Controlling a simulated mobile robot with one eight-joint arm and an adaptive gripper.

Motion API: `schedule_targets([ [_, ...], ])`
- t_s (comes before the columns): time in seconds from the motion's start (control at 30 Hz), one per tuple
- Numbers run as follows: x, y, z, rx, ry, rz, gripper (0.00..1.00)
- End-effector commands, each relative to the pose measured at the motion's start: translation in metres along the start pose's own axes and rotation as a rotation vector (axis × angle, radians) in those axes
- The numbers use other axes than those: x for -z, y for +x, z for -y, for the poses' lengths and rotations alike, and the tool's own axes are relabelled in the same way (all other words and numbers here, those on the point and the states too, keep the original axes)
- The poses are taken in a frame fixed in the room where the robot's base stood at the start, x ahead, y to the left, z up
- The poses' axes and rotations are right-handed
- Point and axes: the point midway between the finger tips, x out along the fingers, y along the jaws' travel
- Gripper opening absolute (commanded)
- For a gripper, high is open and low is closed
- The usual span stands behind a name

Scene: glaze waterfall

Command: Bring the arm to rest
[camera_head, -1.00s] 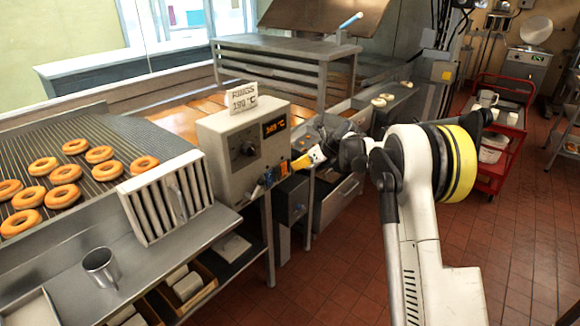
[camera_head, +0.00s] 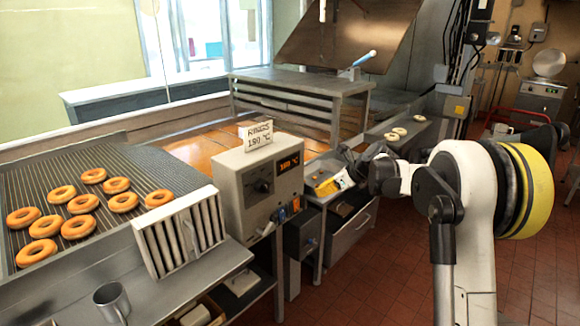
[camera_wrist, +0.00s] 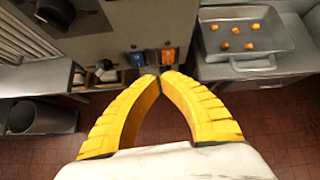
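My gripper (camera_head: 333,187) has yellow fingers and hangs just right of the grey control box, over the bench beside it. In the wrist view the two finger tips (camera_wrist: 159,72) meet, with nothing seen between them. My white arm reaches in from the lower right of the head view. Beyond the tips in the wrist view are a blue switch (camera_wrist: 138,60) and an orange switch (camera_wrist: 168,57) on the box front. Whether the tips touch anything there I cannot tell.
The control box (camera_head: 232,190) has a lit display and a sign on top. Ring doughnuts (camera_head: 78,228) lie on a ridged conveyor at left. A metal mug (camera_head: 111,303) stands lower left. A metal tray (camera_wrist: 290,60) holds several small orange pieces. Red-tiled floor is open at right.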

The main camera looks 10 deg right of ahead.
Motion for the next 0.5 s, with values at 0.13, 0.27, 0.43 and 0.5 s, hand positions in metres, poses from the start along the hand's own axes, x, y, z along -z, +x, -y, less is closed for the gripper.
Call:
schedule_targets([
  [0.13,-0.012,-0.043,-0.047,0.016,-0.297,-0.062,0.0],
  [0.27,-0.011,-0.089,-0.099,0.02,-0.638,-0.136,0.0],
  [0.43,0.009,-0.143,-0.167,-0.001,-1.09,-0.236,0.0],
  [0.5,0.024,-0.163,-0.194,-0.016,-1.275,-0.278,0.0],
])
